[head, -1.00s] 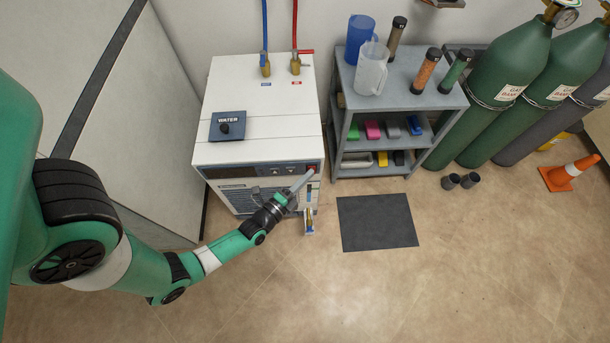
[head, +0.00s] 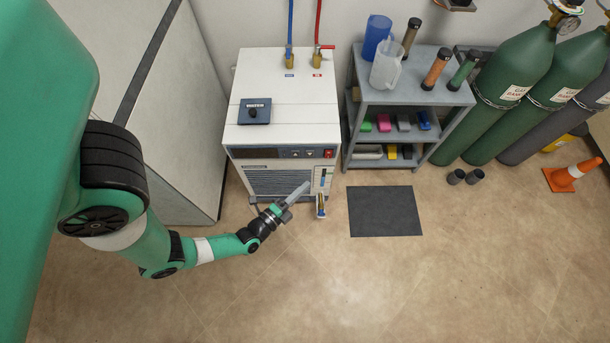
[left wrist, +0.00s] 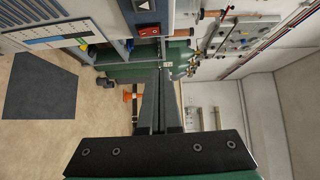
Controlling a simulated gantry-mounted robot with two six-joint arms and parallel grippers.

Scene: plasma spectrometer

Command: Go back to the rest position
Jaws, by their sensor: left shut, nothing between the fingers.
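My left gripper (head: 300,192) is shut and empty. In the head view it is in front of the lower front of the white chiller unit (head: 282,95), a little left of the small tap at its base. In the left wrist view its two fingers (left wrist: 161,100) lie together and point away, with nothing between them. The red switch (left wrist: 148,30) of the chiller shows near the top of that view, and also on the front panel in the head view (head: 328,153). My right gripper is not in view.
A grey shelf (head: 420,98) with jugs and tubes stands right of the chiller. Green gas cylinders (head: 515,85) stand farther right. A dark mat (head: 385,211) lies on the floor, with an orange cone (head: 572,174) at the right. A large pale cabinet (head: 175,110) stands left. The front floor is clear.

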